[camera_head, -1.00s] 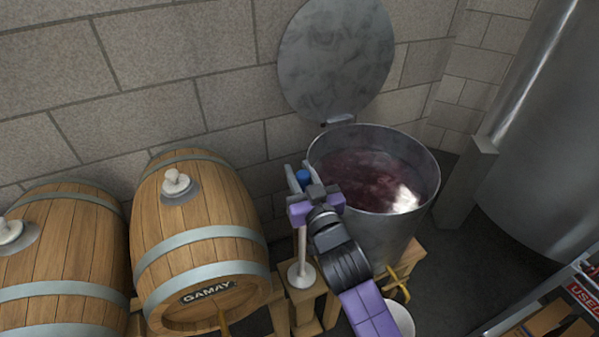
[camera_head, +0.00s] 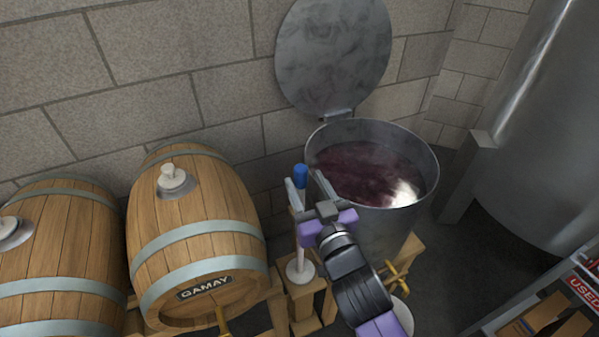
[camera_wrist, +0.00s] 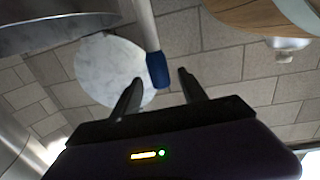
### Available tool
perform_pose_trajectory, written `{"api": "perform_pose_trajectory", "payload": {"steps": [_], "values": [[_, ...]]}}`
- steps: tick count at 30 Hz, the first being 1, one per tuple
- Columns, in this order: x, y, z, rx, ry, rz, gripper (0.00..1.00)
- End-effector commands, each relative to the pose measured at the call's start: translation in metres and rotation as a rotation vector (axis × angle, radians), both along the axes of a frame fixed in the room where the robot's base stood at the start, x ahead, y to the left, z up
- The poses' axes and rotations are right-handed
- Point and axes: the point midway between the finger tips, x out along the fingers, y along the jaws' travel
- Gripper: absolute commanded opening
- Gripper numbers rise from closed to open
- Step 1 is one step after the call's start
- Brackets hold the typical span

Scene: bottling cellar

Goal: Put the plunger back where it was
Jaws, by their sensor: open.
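The plunger (camera_head: 299,245) stands upright on a wooden stand between the Gamay barrel and the open metal vat. It has a blue grip (camera_head: 301,175) at the top, a pale shaft and a white disc (camera_head: 300,272) at the bottom. My gripper (camera_head: 307,183) is open near the plunger's upper end, its fingers pointing away from the head camera. In the wrist view the blue grip (camera_wrist: 158,71) and shaft show between and beyond the open fingertips (camera_wrist: 160,78). No hold on it shows. My gripper hides part of the shaft in the head view.
The open vat (camera_head: 430,190) of dark red liquid stands right of my gripper, its round lid (camera_head: 333,55) raised against the block wall. The Gamay barrel (camera_head: 195,220) stands left, with another beside it. A steel tank (camera_head: 550,130) and shelf (camera_head: 540,300) are at right.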

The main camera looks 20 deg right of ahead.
Motion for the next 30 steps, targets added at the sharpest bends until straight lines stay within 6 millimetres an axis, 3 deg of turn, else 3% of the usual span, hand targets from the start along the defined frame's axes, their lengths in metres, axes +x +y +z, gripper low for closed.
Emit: {"api": "perform_pose_trajectory", "payload": {"steps": [3, 9, 24, 26, 30], "values": [[-0.024, 0.001, -0.003, 0.0, 0.003, -0.001, 0.5], [-0.049, 0.004, -0.001, 0.0, 0.001, -0.001, 0.5], [-0.065, 0.004, -0.005, -0.002, 0.008, 0.004, 0.5], [-0.075, 0.004, -0.012, -0.006, 0.021, 0.012, 0.5], [-0.12, 0.006, -0.04, -0.017, 0.068, 0.047, 0.5]]}}
